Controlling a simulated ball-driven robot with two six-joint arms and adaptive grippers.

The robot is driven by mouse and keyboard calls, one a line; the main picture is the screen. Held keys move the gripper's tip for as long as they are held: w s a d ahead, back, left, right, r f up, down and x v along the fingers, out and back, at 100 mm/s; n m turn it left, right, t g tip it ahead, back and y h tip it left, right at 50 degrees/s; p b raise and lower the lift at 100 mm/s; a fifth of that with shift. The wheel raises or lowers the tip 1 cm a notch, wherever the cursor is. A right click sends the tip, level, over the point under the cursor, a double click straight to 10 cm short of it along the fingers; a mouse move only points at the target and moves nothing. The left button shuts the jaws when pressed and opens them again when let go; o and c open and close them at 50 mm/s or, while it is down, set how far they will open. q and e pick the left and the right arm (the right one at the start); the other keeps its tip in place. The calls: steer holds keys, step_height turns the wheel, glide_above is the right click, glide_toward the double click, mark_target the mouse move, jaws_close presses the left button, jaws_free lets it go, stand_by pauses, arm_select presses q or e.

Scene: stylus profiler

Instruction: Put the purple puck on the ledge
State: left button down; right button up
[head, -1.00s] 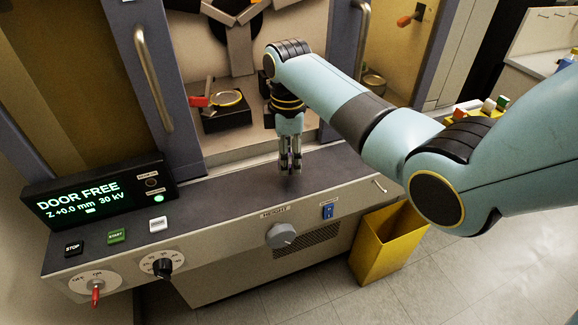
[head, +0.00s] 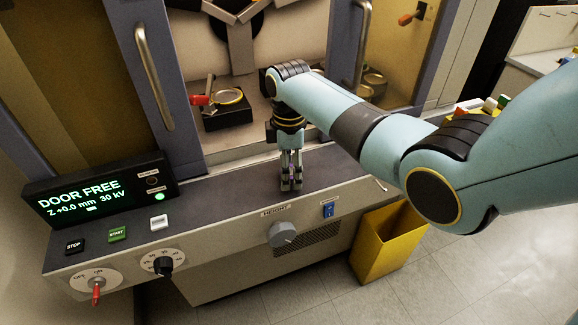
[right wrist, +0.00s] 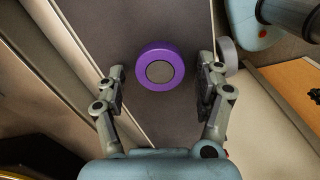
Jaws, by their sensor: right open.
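The purple puck (right wrist: 160,70), a purple ring with a grey round centre, shows in the right wrist view, over the dark grey strip of the ledge (right wrist: 166,122). In that view it lies between my two open fingers, with a gap on each side. In the head view my right gripper (head: 291,186) points down at the dark ledge top (head: 235,195) in front of the open chamber. The puck there is mostly hidden by the fingers, with only a hint of purple between them. I cannot tell exactly how high the fingertips are. My left gripper is out of view.
A display (head: 95,195) reads DOOR FREE. Stop, start and door buttons and several knobs line the ledge's left and front. A grey knob (head: 282,234) is on the front face. A yellow bin (head: 388,240) stands on the floor. The chamber holds a black block with a gold ring (head: 228,97).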

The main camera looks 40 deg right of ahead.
steer(key=shift+r, duration=0.2)
step_height(320, 180, up, 12)
stand_by(0.4)
